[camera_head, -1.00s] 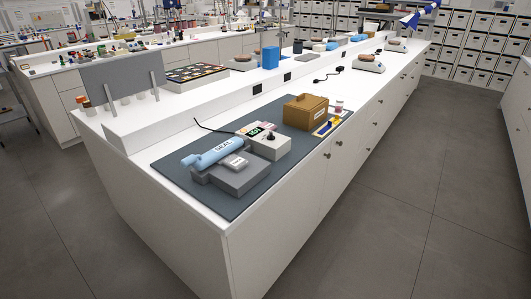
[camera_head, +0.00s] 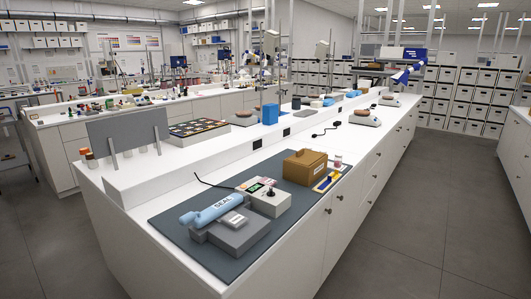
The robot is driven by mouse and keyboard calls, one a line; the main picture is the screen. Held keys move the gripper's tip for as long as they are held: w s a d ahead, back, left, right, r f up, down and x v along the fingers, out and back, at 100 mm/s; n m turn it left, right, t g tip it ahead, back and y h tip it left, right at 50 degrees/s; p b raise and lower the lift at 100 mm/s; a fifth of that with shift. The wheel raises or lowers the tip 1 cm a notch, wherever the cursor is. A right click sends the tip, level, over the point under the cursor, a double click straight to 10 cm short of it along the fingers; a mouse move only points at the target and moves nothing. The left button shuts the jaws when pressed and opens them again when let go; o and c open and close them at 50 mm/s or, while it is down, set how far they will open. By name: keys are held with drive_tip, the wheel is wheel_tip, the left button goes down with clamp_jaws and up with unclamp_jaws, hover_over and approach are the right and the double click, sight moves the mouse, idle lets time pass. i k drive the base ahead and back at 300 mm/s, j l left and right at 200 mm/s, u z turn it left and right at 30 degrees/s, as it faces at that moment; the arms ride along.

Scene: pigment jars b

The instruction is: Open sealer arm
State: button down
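The sealer (camera_head: 232,238) is a dark grey block on a dark mat at the near end of the white bench. Its light blue arm (camera_head: 212,209), marked "SEAL", lies along the top of the block, low and roughly level. A light grey labelled plate (camera_head: 236,222) sits on the block beside the arm. A control box (camera_head: 264,200) with a green display and a black knob stands just behind the sealer. My gripper is not in view.
A brown box (camera_head: 304,167) stands farther along the mat (camera_head: 177,235), with a small tray (camera_head: 328,180) of yellow and blue items beside it. A raised shelf (camera_head: 185,172) runs behind. Open floor (camera_head: 400,220) lies to the right.

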sight(198, 220)
drive_tip(key=i+j+u, duration=0.1)
drive_tip(key=i, duration=0.6)
drive_tip(key=i+j+u, duration=0.15)
drive_tip(key=i, duration=0.5)
drive_tip(key=j, duration=0.1)
